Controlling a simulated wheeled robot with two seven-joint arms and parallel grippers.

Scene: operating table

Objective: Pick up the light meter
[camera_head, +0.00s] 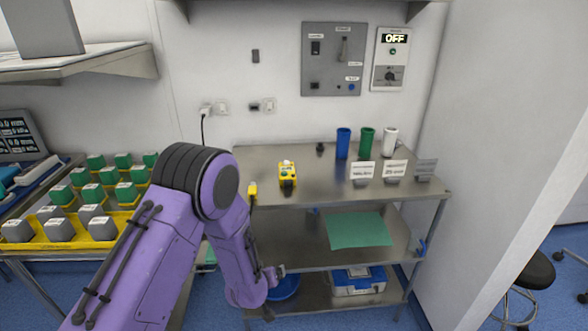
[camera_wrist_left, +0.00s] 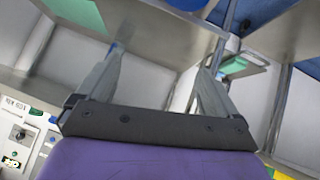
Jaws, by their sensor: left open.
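A small yellow device with a pale top and a dark front (camera_head: 288,175) stands on the steel top shelf, left of its middle; it looks like the light meter. A smaller yellow piece (camera_head: 252,189) shows at the shelf's left end, just beside my arm; what it is I cannot tell. My left arm reaches in from the lower left, and its gripper (camera_head: 274,274) is low, below the top shelf and apart from the device. In the left wrist view the gripper (camera_wrist_left: 160,62) is open, with nothing between its fingers. My right gripper is not in view.
Blue, green and white cups (camera_head: 366,144) and several label cards (camera_head: 393,171) stand on the shelf's right. A green sheet (camera_head: 358,231) lies on the middle shelf. A yellow tray (camera_head: 18,237) of grey and green blocks is at left. The top shelf's front middle (camera_head: 320,189) is clear.

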